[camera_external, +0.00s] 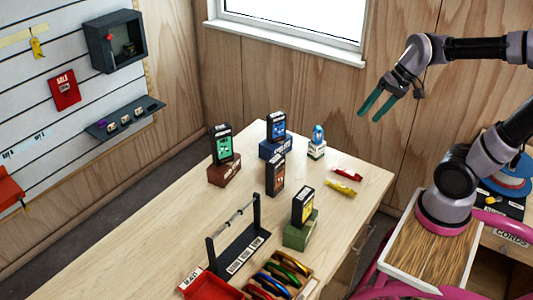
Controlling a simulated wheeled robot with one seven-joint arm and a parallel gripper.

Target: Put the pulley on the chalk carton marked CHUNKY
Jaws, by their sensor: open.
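My gripper (374,110) is open and empty, raised in the air above the right back of the table. Several chalk cartons stand upright: a green-fronted one (222,144) on a red-brown block, a blue-fronted one (276,127) on a blue block, a brown one (275,174) and a yellow-fronted one (303,207) on a green block. Their lettering is too small to read, so I cannot tell which says CHUNKY. A small blue item (318,133), possibly the pulley, sits on a small labelled block at the back. My gripper is well apart from all of them.
A red piece (347,174) and a yellow piece (341,187) lie right of the cartons. A dark rack with a bar (236,243), a red tray (212,286) and a wooden holder of coloured gear (280,274) fill the front. The table's left side is clear.

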